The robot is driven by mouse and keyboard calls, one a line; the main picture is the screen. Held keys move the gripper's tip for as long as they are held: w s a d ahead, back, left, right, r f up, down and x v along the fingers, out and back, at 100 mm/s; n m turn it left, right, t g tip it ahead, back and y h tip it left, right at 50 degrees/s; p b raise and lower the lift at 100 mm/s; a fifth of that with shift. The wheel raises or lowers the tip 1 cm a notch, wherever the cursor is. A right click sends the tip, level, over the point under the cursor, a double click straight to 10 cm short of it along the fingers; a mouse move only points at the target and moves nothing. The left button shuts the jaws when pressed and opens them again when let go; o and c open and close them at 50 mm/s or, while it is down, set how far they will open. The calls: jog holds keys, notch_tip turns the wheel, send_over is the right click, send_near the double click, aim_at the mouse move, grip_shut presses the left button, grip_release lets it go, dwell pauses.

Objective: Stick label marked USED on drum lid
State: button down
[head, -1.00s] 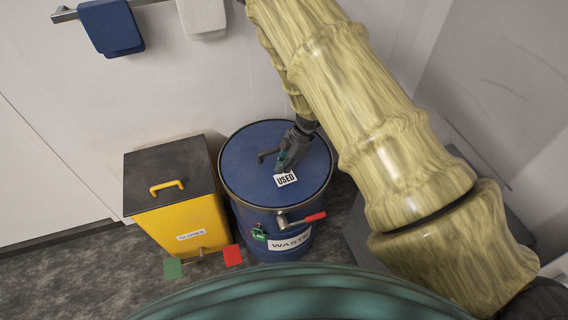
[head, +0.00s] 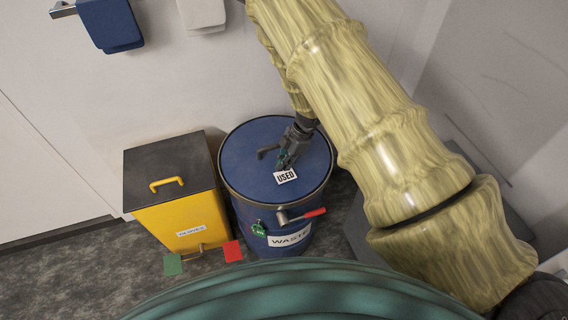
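The white label marked USED (head: 286,177) lies on the front part of the blue drum lid (head: 240,170), apparently flat, with its print facing up. The lid closes the blue waste drum (head: 245,218). My gripper (head: 281,160) is low over the lid, just behind the label's upper edge. Whether a fingertip still touches the label is too small to tell.
A yellow bin (head: 180,222) with a black lid and yellow handle stands left of the drum. A red-handled lever (head: 302,216) and green tag (head: 259,230) are on the drum's front. Blue (head: 110,25) and white (head: 201,12) cloths hang on the wall rail.

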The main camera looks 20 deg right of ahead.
jog(key=shift+f, duration=0.65)
dwell(2.2)
jog(key=c, duration=1.6)
grip_release()
jog(key=shift+o, duration=0.2)
jog(key=shift+r, duration=0.15)
jog(key=v, duration=1.1)
jog(key=shift+r, duration=0.4)
jog(key=shift+d, duration=0.1)
